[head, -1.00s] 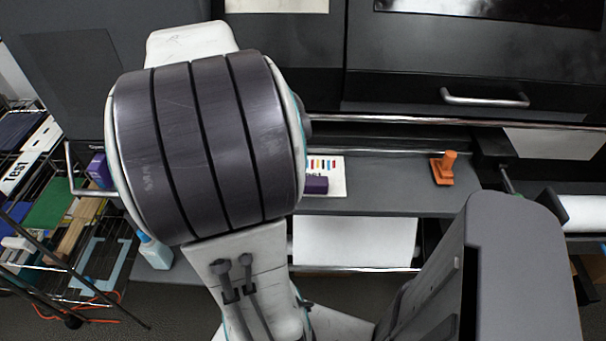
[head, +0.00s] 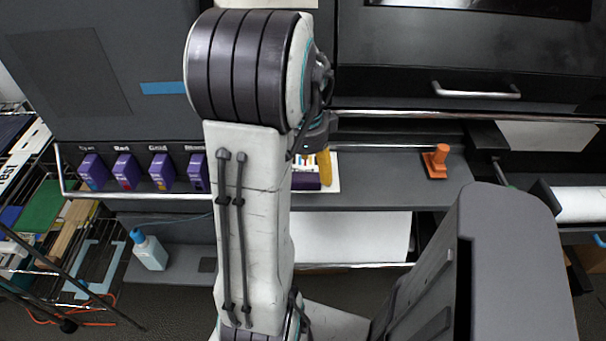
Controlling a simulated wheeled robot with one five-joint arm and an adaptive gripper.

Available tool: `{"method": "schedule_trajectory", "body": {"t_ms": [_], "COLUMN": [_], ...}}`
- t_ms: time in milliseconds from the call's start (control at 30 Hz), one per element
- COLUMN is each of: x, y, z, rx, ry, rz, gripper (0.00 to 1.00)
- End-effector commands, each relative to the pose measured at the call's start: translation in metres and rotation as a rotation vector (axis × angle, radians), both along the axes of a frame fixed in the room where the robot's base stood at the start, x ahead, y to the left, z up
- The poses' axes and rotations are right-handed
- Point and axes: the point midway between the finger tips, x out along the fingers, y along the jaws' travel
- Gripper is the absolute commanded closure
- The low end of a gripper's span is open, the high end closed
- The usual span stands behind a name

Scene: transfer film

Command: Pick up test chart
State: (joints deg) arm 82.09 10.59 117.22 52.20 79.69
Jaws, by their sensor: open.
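The test chart (head: 331,183), a white sheet with small colour bars, lies on the dark shelf of the machine in the head view. Its left part is hidden behind my arm. A dark purple block (head: 304,182) sits on or against its lower part. My gripper (head: 324,167) is over the chart, with a yellow finger pointing down across its right part. The gripper is open with nothing visible in it; the rest of it is hidden. I cannot tell whether the finger touches the chart.
An orange clamp-like tool (head: 436,162) stands on the shelf to the right. Purple ink cartridges (head: 128,171) line the left, behind a metal rail. A blue-capped bottle (head: 149,250) stands lower left, near a wire rack. A white sheet (head: 352,238) hangs below the shelf.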

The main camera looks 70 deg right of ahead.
Motion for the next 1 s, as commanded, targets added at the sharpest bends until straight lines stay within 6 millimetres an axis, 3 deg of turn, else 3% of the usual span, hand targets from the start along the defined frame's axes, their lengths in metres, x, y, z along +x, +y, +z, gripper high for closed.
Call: {"method": "schedule_trajectory", "body": {"t_ms": [333, 733, 1000], "x": [0.003, 0.003, 0.003], "y": [0.003, 0.003, 0.003], "z": [-0.040, -0.046, -0.046], "rx": [0.003, 0.000, 0.000], "ry": [0.001, 0.000, 0.000], "rz": [0.002, 0.003, 0.003], "gripper": [0.25, 0.23, 0.47]}}
